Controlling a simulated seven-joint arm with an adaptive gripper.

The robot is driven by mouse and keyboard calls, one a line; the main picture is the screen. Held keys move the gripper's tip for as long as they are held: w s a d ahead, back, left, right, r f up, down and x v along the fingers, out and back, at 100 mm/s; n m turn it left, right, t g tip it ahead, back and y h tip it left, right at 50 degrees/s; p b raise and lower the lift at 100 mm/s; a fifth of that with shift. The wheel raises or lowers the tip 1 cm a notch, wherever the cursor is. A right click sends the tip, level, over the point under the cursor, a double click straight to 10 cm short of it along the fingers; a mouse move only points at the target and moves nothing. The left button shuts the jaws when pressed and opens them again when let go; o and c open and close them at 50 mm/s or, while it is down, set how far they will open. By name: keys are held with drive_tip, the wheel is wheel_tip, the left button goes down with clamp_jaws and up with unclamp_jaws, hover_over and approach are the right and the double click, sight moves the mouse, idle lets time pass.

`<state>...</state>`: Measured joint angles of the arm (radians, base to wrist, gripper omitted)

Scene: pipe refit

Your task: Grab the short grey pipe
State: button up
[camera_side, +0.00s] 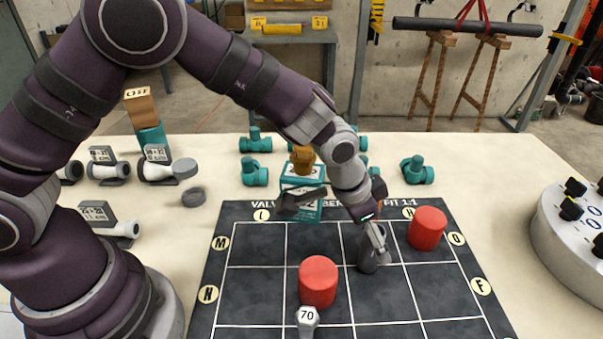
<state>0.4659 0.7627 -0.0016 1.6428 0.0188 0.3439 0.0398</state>
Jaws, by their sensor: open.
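The left finger is raised near the teal-and-white box. I cannot tell whether the right finger touches the cylinder.
A teal box (303,190) sits behind the mat, near several teal fittings. A round control panel (575,235) is at right. Labelled pipe pieces lie at left.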

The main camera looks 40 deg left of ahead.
drive_tip(key=shift+w+d+f, duration=0.15)
drive_tip(key=shift+w+f, duration=0.05)
drive_tip(key=shift+f, duration=0.4)
drive_tip(key=shift+c, duration=0.2)
drive_tip(key=c, duration=1.1)
drive_tip(key=shift+o, duration=0.2)
drive_tip(key=shift+r, duration=0.15)
